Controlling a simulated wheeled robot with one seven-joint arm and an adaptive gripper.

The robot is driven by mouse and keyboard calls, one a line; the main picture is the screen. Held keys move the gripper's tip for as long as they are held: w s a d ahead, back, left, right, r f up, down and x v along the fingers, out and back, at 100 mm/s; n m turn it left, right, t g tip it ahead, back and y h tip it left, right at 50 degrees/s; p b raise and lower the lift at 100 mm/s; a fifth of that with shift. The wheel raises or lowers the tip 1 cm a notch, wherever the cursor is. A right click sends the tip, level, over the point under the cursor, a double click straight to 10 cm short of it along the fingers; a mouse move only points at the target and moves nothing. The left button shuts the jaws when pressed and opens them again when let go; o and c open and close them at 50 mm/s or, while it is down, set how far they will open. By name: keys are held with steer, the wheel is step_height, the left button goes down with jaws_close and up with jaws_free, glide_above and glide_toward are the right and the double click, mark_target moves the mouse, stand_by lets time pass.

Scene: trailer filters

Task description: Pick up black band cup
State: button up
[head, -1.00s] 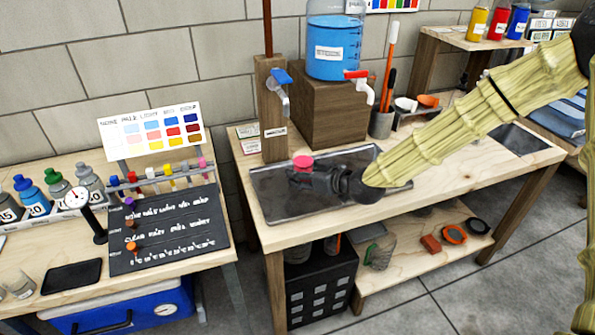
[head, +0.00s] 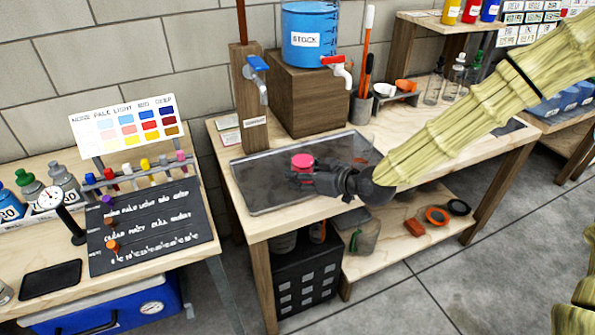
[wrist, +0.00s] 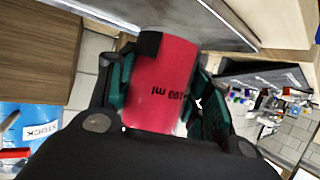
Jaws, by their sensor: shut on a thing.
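A cup with pinkish-red contents or walls (head: 302,161) is in my gripper (head: 300,178), over the grey metal tray (head: 262,193) on the middle bench. In the wrist view the cup (wrist: 165,75) carries a black patch near one end and the marking "100 ml". The dark fingers of my gripper (wrist: 163,95) close on both sides of it. My gripper covers the cup's lower part in the head view, so I cannot tell how far it is above the tray.
A blue stock tank (head: 310,45) with a red-handled tap stands on a wooden block behind the tray. A blue-handled tap (head: 258,75) is on a post at its left. A chalkboard (head: 150,228) lies on the left bench.

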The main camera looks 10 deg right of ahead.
steer(key=shift+s+d+r, duration=0.15)
steer(key=shift+s+d, duration=0.3)
steer(key=shift+s, duration=0.2)
steer(key=shift+s+d, duration=0.1)
steer(key=shift+s, duration=0.05)
steer(key=w+p, duration=0.1)
steer(key=w+d+m+t+h+p, duration=0.1)
steer(key=p, duration=0.1)
steer(key=shift+w+m+h, duration=0.3)
steer(key=shift+w, duration=0.1)
steer(key=w+d+m+h+p, duration=0.1)
steer(key=w+m+t+h+p, duration=0.1)
steer(key=w+p, duration=0.1)
steer(key=w+d+m+h+p, duration=0.1)
steer(key=p, duration=0.1)
steer(key=shift+w+d+f+t, duration=0.25)
steer(key=shift+d+f+t, duration=0.05)
steer(key=shift+f+t, duration=0.1)
steer(key=w+m+h+p, duration=0.1)
steer(key=w+d+m+h+p, duration=0.1)
steer(key=p, duration=0.1)
steer(key=shift+d+r+t, duration=0.15)
steer(key=shift+d+t, duration=0.05)
steer(key=shift+t, duration=0.2)
steer(key=w+m+h+p, duration=0.1)
steer(key=p, duration=0.1)
steer(key=w+d+m+h+p, duration=0.1)
steer(key=h+p, duration=0.1)
steer(key=shift+d+r, duration=0.25)
steer(key=shift+r, duration=0.15)
